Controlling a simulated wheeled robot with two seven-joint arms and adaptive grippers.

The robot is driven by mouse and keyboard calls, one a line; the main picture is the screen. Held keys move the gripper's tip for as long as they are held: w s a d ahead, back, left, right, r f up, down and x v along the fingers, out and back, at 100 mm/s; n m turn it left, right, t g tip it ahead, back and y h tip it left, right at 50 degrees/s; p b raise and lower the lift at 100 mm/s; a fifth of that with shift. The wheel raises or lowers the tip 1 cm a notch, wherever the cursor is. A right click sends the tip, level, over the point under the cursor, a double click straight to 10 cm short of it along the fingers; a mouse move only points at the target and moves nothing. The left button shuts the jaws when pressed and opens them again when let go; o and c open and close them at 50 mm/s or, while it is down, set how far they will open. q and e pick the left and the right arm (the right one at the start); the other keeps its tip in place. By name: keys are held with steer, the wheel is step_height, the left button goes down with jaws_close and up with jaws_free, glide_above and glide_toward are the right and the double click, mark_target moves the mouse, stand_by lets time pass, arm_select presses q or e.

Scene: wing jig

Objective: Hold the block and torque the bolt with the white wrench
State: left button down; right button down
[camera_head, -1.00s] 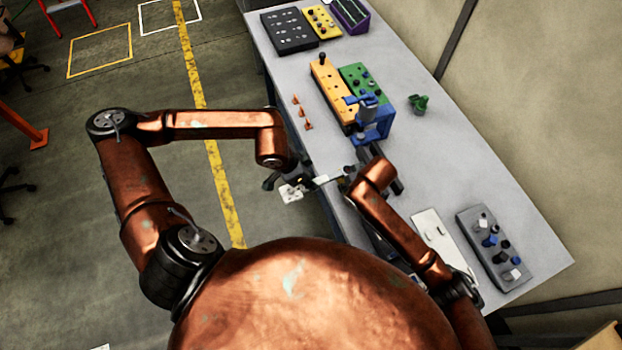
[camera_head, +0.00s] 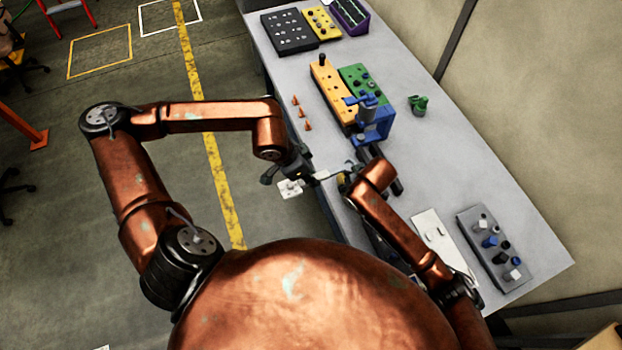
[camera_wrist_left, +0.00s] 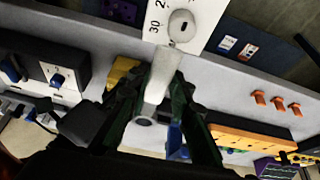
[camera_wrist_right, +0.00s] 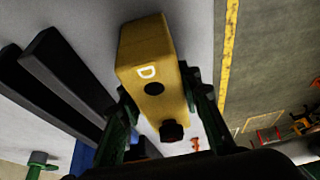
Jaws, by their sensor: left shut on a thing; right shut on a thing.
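The white wrench (camera_wrist_left: 158,80) is gripped in my left gripper (camera_wrist_left: 156,96); its white dial plate (camera_wrist_left: 205,12), with printed numbers, shows at the top of the left wrist view. In the head view my left gripper (camera_head: 300,168) holds the wrench (camera_head: 328,174) pointing toward my right gripper (camera_head: 347,178). My right gripper (camera_wrist_right: 160,108) is shut on a yellow block (camera_wrist_right: 145,50) marked D. A dark hole (camera_wrist_right: 153,88) and a dark bolt head (camera_wrist_right: 172,131) show on the block. Whether the wrench touches the bolt cannot be told.
The grey table (camera_head: 465,185) carries an orange board (camera_head: 330,88), a green board (camera_head: 363,85), a blue fixture (camera_head: 375,122), small orange cones (camera_head: 301,113) and a grey tray of knobs (camera_head: 495,245).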

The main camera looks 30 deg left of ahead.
arm_select(q)
steer(key=shift+r, duration=1.55)
steer(key=shift+f, duration=2.75)
steer(key=shift+f, duration=0.1)
steer(key=shift+f, duration=0.65)
steer(key=shift+r, duration=0.1)
steer(key=shift+r, duration=0.65)
steer(key=shift+f, duration=0.2)
steer(key=shift+f, duration=0.55)
